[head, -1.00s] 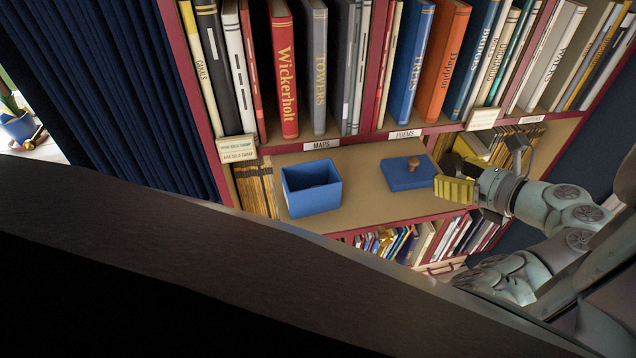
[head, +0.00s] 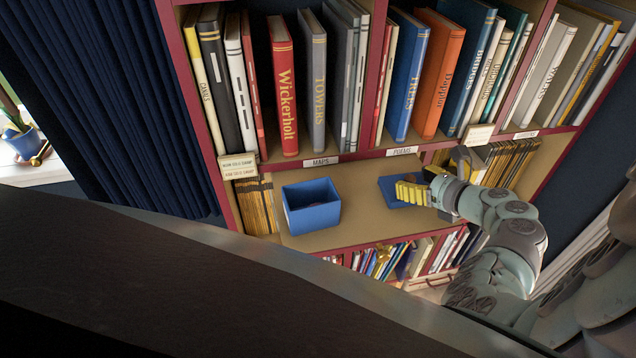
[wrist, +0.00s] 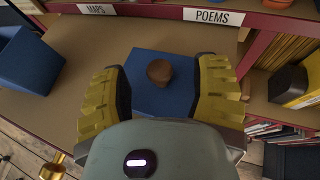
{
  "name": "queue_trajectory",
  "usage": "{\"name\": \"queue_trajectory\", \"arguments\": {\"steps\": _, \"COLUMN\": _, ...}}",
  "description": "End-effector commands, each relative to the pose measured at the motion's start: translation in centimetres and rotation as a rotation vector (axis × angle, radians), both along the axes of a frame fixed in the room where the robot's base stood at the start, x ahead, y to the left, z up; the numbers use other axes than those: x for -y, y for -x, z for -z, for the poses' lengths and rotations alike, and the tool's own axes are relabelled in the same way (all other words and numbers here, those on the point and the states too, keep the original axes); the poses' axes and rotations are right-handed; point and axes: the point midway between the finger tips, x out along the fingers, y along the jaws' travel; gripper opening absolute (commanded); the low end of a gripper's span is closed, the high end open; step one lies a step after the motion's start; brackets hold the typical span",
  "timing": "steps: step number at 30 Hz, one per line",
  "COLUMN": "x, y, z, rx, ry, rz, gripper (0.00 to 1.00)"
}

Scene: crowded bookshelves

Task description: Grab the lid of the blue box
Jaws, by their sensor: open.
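The blue lid (wrist: 150,62) lies flat on the shelf board, with a round brown wooden knob (wrist: 160,72) on top. No contact with the knob shows. The open blue box (head: 311,216) stands on the same shelf to the left and also shows in the wrist view (wrist: 24,70).
Upright books (head: 285,85) fill the shelf above, whose labelled edge (wrist: 160,12) overhangs behind the lid. Thin yellow-dark volumes (head: 256,205) stand at the left end, and more (head: 515,160) at the right. The board (wrist: 85,75) between box and lid is clear.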

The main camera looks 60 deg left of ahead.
Motion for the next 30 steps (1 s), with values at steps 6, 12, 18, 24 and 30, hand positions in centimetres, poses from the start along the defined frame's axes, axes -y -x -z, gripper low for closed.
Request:
{"name": "queue_trajectory", "arguments": {"steps": 6, "x": -1.5, "y": 0.2, "z": 0.6, "rx": -0.002, "ry": 0.000, "rz": -0.007, "gripper": 0.61}}
{"name": "queue_trajectory", "arguments": {"steps": 12, "x": -1.7, "y": 0.2, "z": 0.7, "rx": -0.001, "ry": 0.000, "rz": -0.004, "gripper": 0.61}}
{"name": "queue_trajectory", "arguments": {"steps": 18, "x": -1.7, "y": 0.1, "z": 0.7, "rx": 0.000, "ry": 0.000, "rz": -0.003, "gripper": 0.57}}
{"name": "queue_trajectory", "arguments": {"steps": 24, "x": -1.6, "y": 0.1, "z": 0.7, "rx": 0.000, "ry": 0.000, "rz": -0.002, "gripper": 0.37}}
{"name": "queue_trajectory", "arguments": {"steps": 30, "x": -1.6, "y": 0.1, "z": 0.7, "rx": -0.001, "ry": 0.000, "rz": -0.002, "gripper": 0.16}}
